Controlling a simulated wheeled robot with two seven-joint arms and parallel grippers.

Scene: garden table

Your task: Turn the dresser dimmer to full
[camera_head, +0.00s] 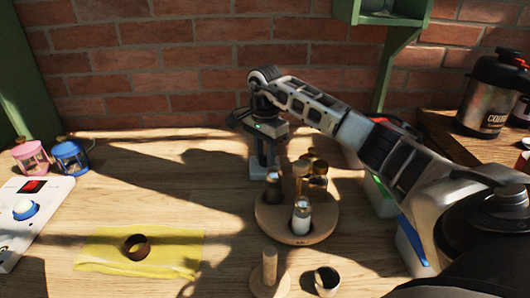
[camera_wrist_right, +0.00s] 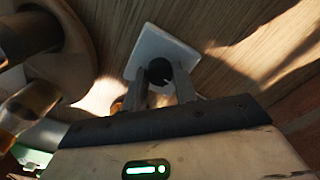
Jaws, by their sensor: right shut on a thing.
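The dimmer is a small white plate (camera_wrist_right: 160,42) with a round black knob (camera_wrist_right: 159,70) in the right wrist view. In the head view a bit of its white base (camera_head: 256,172) shows on the wooden table, behind the round wooden stand. My right gripper (camera_head: 266,160) points down over it, and its fingers are shut on the knob (camera_wrist_right: 160,80). The fingers and hand hide most of the dimmer in the head view. The knob's setting cannot be read. My left gripper is not in view.
A round wooden stand (camera_head: 270,222) with shakers is just in front of my right gripper. A yellow cloth (camera_head: 110,258) with a brown ring (camera_head: 136,247), two small lanterns (camera_head: 70,156) and a white box with a blue-white knob (camera_head: 25,208) are left. The brick wall (camera_head: 190,70) is behind.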

